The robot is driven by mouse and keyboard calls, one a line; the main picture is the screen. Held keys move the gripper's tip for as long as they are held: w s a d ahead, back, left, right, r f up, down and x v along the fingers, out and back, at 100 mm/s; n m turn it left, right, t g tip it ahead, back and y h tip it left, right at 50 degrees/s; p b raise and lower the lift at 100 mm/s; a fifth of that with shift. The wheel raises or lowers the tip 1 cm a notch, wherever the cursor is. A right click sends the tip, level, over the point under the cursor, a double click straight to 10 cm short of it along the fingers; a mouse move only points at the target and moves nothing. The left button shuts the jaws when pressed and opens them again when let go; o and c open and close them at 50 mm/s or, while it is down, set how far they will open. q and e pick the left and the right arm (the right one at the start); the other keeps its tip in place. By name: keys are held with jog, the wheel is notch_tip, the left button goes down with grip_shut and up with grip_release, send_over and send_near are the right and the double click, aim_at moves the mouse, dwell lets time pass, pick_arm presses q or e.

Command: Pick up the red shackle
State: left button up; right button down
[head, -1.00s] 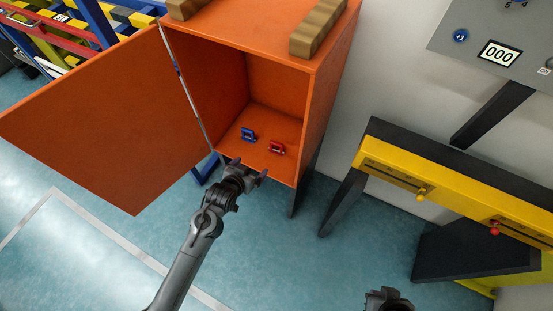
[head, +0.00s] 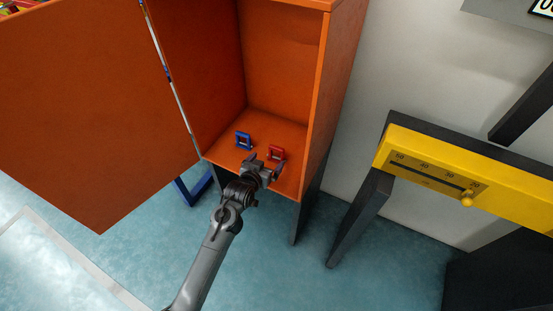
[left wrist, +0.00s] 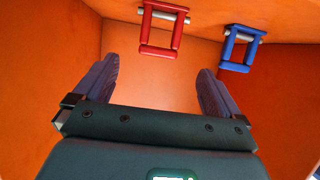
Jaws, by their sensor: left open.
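The red shackle (head: 277,149) stands on the floor of the open orange cabinet, near its front right. In the left wrist view, the red shackle (left wrist: 147,30) shows at the top, a square red frame with a pale pin, beyond the fingers. My left gripper (head: 264,164) is at the cabinet's front opening, just in front of the red shackle. Its fingers (left wrist: 157,68) are spread, with nothing between them. Whether a fingertip touches the shackle cannot be told from the head view. My right gripper is out of view.
A blue shackle (head: 243,141) stands left of the red one, close by. The cabinet's side wall (head: 324,110) borders the right, and its open door (head: 85,110) swings out left. A yellow slider panel (head: 400,150) stands farther right.

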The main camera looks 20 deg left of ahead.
aim_at(275, 162)
pick_arm(q)
jog(key=b+x, duration=0.1)
jog(key=x, duration=0.2)
jog(key=shift+w, duration=0.25)
jog(key=b+x, duration=0.3)
jog(key=x, duration=0.1)
jog(key=shift+f+b, duration=0.25)
jog(key=shift+b, duration=0.1)
jog(key=shift+w, duration=0.55)
jog(key=shift+s+f, duration=0.1)
jog(key=c, duration=1.3)
